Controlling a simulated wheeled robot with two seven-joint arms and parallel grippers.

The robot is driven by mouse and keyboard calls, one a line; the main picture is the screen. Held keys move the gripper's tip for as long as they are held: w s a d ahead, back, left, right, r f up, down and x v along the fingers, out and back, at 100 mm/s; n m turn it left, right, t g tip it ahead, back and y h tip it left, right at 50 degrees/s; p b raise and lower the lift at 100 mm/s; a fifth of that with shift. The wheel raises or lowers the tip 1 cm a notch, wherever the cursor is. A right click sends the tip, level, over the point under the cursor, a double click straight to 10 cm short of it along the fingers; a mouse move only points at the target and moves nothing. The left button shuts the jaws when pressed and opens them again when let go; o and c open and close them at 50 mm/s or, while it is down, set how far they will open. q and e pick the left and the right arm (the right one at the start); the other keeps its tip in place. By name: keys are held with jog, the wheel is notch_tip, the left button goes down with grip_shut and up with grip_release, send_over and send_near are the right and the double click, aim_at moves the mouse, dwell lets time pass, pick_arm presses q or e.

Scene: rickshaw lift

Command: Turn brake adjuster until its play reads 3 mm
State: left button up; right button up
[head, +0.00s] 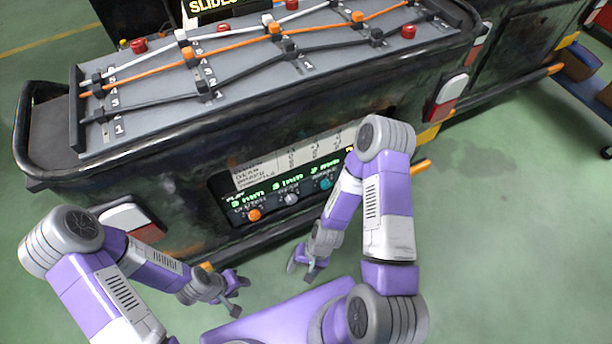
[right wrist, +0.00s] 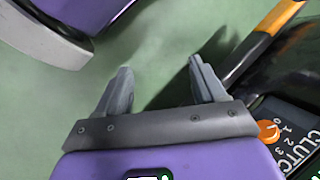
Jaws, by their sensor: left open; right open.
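A dark panel on the rickshaw's side, marked PLAY, has green readouts above a row of knobs in the head view. The knobs are an orange one (head: 254,214), a pale grey one (head: 291,199) in the middle and a teal one (head: 325,184). The readouts and labels are too small to read surely. In the right wrist view the orange knob (right wrist: 269,131) sits by a 0-to-3 scale and the word CLUTCH. My right gripper (head: 302,272) is open and empty, below and apart from the panel. My left gripper (head: 238,296) is open and empty, lower left of it.
A white printed sheet (head: 300,158) is above the readouts. The rickshaw's top (head: 150,128) carries orange, white and black rods with numbered slots and red knobs. An orange-tipped bar (head: 420,167) sticks out right of the panel. Green floor (head: 510,250) is clear at right.

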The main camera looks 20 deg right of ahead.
aim_at(328, 186)
jog(key=w+a+m+t+y+p, duration=0.1)
jog(key=w+m+t+y+p, duration=0.55)
jog(key=m, duration=1.65)
jog(key=w+d+f+m+t+h, duration=0.1)
jog(key=w+d+m+t+h, duration=0.45)
jog(key=d+m, duration=0.4)
jog(key=w+d+m+t+h, duration=0.4)
jog(key=d+m+t, duration=0.35)
jog(key=d, duration=0.35)
jog(key=shift+g, duration=0.35)
jog(key=w, duration=0.6)
jog(key=shift+w+f+b, duration=0.2)
jog(key=shift+b, duration=0.15)
jog(key=shift+w+r, duration=0.1)
jog(key=shift+w, duration=0.35)
jog(key=shift+c, duration=0.3)
